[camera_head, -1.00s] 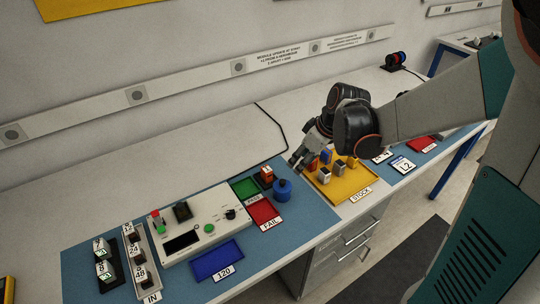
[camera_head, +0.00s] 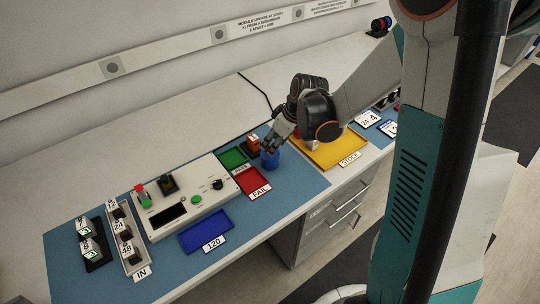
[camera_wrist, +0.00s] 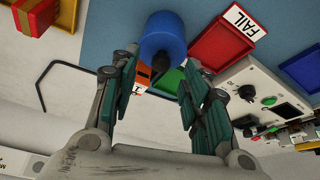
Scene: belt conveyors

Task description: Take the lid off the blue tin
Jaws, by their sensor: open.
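The blue tin (camera_head: 270,161) stands on the blue mat beside the red FAIL tray, at the right of the tester box. In the wrist view the tin (camera_wrist: 163,32) shows at the top centre, with a dark knob (camera_wrist: 160,62) on its lid. The lid looks seated on the tin; its seam cannot be made out. My gripper (camera_wrist: 161,75) is open and empty. In the wrist view the knob appears between its two fingertips, with no contact visible. In the head view my gripper (camera_head: 271,141) is just above the tin and partly hides its top.
The red FAIL tray (camera_head: 254,183) and green tray (camera_head: 232,158) lie close to the tin. A small orange block (camera_head: 253,142) stands just behind it. The yellow STOCK tray (camera_head: 331,151) is to the right, partly behind my arm. The tester box (camera_head: 180,210) is left.

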